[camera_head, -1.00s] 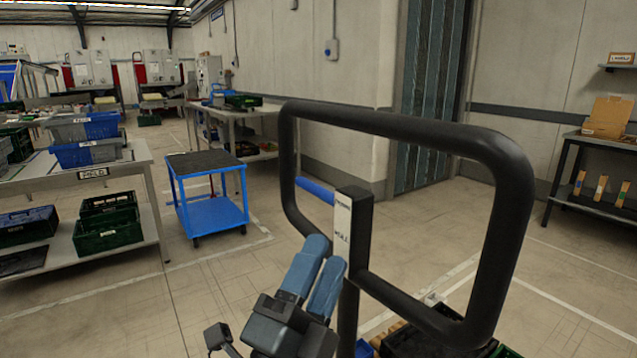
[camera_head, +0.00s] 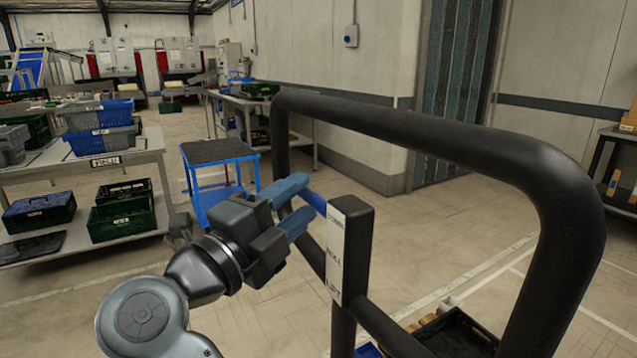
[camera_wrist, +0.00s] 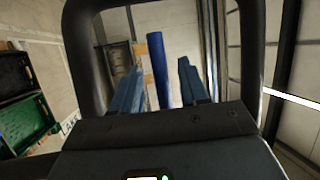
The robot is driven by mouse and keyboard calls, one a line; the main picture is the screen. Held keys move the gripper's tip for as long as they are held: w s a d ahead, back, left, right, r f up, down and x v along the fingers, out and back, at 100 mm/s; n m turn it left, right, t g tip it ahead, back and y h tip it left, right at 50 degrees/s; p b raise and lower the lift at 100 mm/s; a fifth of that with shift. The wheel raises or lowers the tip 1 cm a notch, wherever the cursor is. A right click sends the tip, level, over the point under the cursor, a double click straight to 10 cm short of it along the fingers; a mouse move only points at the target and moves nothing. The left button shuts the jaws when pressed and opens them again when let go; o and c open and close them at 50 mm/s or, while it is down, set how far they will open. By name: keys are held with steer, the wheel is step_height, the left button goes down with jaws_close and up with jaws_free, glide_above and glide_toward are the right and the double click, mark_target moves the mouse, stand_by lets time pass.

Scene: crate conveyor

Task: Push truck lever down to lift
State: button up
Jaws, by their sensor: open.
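The truck's black handle frame (camera_head: 440,142) stands upright in front of me, with a labelled post (camera_head: 349,245) at its middle. The blue lever (camera_head: 313,201) sticks out from the top of this post to the left. My gripper (camera_head: 299,208) is at the lever, its blue fingers pointing right. In the wrist view the blue lever (camera_wrist: 158,68) shows between the two fingers of my gripper (camera_wrist: 160,88), with gaps at its sides. The fingers are open. In the head view they partly cover the lever's free end.
A blue cart (camera_head: 217,152) stands behind the handle. A table (camera_head: 145,152) with crates stands at left. A dark crate (camera_head: 455,335) lies low behind the frame. A shelf (camera_head: 612,150) stands at the far right. Open floor lies between.

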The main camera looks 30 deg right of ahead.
mark_target(302, 198)
steer(key=shift+x, duration=2.25)
jaws_close()
